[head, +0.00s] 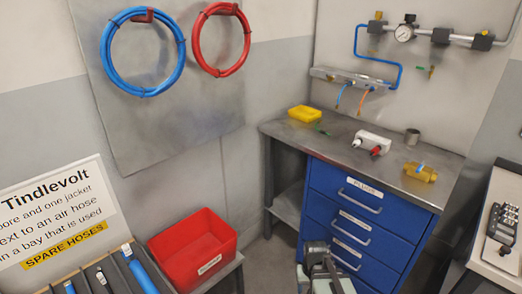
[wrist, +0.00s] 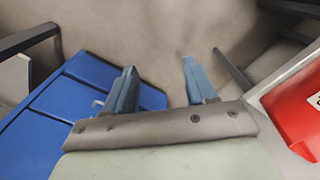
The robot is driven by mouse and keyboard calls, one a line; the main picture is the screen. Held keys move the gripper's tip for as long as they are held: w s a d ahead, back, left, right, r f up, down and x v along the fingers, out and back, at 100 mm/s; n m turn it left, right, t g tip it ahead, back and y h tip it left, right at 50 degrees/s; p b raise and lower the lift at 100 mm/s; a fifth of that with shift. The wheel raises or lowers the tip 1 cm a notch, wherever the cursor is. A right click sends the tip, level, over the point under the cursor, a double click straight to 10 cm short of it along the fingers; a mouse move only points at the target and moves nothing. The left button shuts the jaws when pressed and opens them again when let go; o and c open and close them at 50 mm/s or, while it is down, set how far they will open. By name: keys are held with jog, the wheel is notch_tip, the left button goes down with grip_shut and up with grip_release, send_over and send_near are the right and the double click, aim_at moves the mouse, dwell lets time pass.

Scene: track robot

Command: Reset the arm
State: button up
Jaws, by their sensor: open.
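My gripper (head: 322,268) is at the bottom middle of the head view, in front of the blue drawer cabinet (head: 330,232) and to the right of the red bin (head: 197,247). In the wrist view my gripper (wrist: 159,76) has its two bluish fingers spread apart with nothing between them. Bare floor (wrist: 150,30) shows beyond the fingertips. The blue cabinet (wrist: 60,112) is on the left there and the red bin (wrist: 290,110) on the right. Most of my arm is outside the head view.
A hose rack (head: 95,275) stands at left, and a panel with switches (head: 500,225) at right.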

jog(key=s+f+g, duration=0.3)
jog(key=s+f, duration=0.7)
jog(key=s, duration=0.4)
jog(key=s+f+g, duration=0.3)
jog(key=s+f, duration=0.6)
jog(key=s, duration=0.6)
jog(key=shift+d+f+g, duration=0.15)
jog(key=shift+f+g, duration=0.25)
